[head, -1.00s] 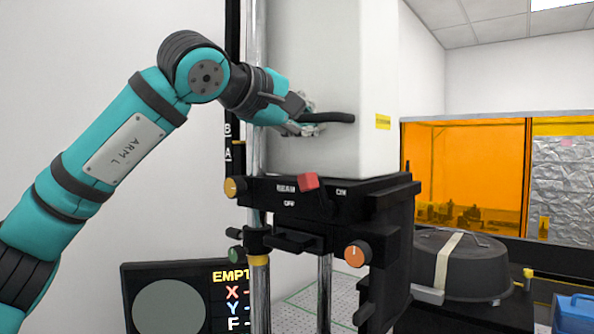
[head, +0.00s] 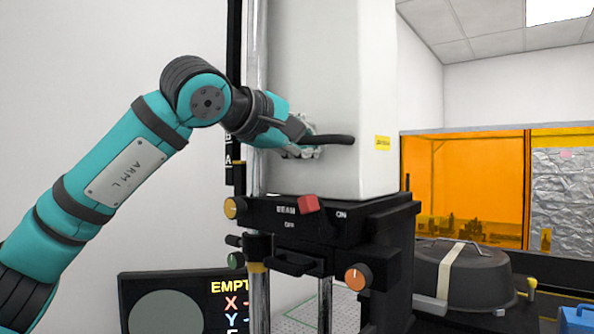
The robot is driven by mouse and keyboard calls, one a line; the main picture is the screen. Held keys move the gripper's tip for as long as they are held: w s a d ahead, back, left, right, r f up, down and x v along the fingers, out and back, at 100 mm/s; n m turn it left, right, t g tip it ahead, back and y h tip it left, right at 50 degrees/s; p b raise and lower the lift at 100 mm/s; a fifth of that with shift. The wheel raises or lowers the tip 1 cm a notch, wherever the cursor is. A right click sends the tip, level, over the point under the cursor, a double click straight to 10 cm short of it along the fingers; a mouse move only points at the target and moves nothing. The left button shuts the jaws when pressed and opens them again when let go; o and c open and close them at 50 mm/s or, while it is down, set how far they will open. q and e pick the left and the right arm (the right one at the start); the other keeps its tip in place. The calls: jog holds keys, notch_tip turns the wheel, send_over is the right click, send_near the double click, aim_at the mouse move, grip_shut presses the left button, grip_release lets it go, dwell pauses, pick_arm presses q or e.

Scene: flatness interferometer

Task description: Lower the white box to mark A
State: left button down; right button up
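The white box (head: 345,70) is a tall column housing seated upright on a black carriage (head: 372,212). A black handle (head: 332,140) sticks out from its front face. My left gripper (head: 307,146) is at the handle, and its fingers appear closed around the inner part, partly hiding it. Mark A (head: 229,160) shows on the dark strip left of the box, with mark B (head: 229,137) above it. A small yellow pointer (head: 238,163) beside the strip is about level with mark A. My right gripper is not in view.
A dark display (head: 215,270) stands low left. A black strapped lid (head: 480,276) and an orange screen (head: 478,180) are at right.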

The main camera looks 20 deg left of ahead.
pick_arm(q)
jog(key=shift+f+b, duration=0.4)
jog(key=shift+f, duration=0.15)
dwell(0.4)
jog(key=c, duration=1.4)
grip_release()
jog(key=shift+s+a+r, duration=0.15)
jog(key=shift+s, duration=0.05)
jog(key=shift+c, duration=0.2)
jog(key=shift+o, duration=0.8)
